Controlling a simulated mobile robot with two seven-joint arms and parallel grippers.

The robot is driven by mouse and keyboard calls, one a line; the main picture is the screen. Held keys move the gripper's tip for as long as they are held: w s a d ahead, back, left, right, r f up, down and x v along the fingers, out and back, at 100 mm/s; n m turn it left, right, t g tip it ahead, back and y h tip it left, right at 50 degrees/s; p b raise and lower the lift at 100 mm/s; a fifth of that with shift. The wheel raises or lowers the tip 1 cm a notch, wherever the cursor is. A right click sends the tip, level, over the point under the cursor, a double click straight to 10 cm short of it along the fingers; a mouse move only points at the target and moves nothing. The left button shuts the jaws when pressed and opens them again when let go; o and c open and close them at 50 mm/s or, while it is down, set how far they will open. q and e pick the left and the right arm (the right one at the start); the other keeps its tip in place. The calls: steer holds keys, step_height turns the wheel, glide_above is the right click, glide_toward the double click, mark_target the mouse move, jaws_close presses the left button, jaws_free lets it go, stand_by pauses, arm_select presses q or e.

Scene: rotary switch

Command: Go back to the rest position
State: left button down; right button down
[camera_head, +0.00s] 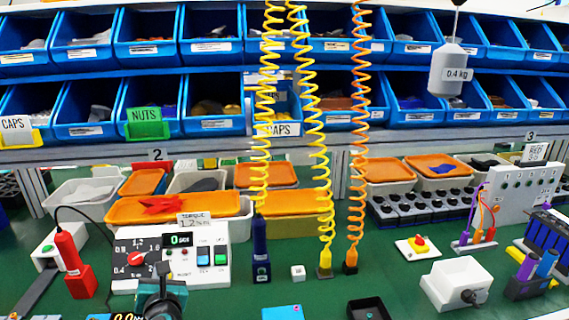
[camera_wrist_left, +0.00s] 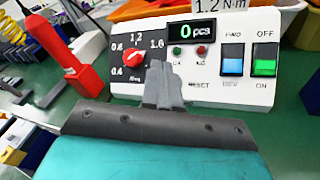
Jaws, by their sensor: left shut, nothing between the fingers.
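The white control box (camera_head: 208,265) stands on the green bench at the left of the head view. It has a dark dial panel with a red rotary knob (camera_head: 137,258), a display reading 0 pcs, and blue and green rocker switches. My left gripper (camera_head: 163,275) is in front of the box's lower edge. In the left wrist view its fingers (camera_wrist_left: 160,75) are shut with nothing between them, just right of the red knob (camera_wrist_left: 133,57) and apart from it as seen. The fingertips cover part of the box front. My right gripper is not in view.
A red tool (camera_head: 73,262) stands left of the box and a dark blue one (camera_head: 261,250) right of it. Yellow and orange coiled cords (camera_head: 358,130) hang over the bench. A white box (camera_head: 457,282) sits at the right. Blue bins (camera_head: 210,38) fill the shelves behind.

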arm_select(q)
steer(key=s+d+r+m+t+h, duration=0.2)
steer(key=s+d+r+m+h, duration=0.1)
steer(key=d+m+h, duration=0.65)
steer(key=s+d+r+m+t+h, duration=0.2)
steer(key=s+d+r+m+h, duration=0.4)
steer(key=m, duration=0.7)
steer(key=s+d+f+m+g+h, duration=0.1)
steer(key=s+d+f+m+g, duration=0.4)
steer(key=m, duration=0.3)
steer(key=s+a+f+m+g+y, duration=0.4)
steer(key=s+m+g, duration=0.1)
steer(key=s, duration=0.4)
steer(key=s+a+f+m+g+y, duration=0.4)
steer(key=s+g, duration=0.1)
steer(key=s, duration=0.4)
steer(key=w+d+f+t+h, duration=0.2)
steer(key=w+d+f+t, duration=0.1)
steer(key=w+f+t, duration=0.4)
steer(key=shift+w+f+m+t, duration=0.35)
steer(key=shift+w+f+t, duration=0.05)
steer(key=shift+f, duration=0.55)
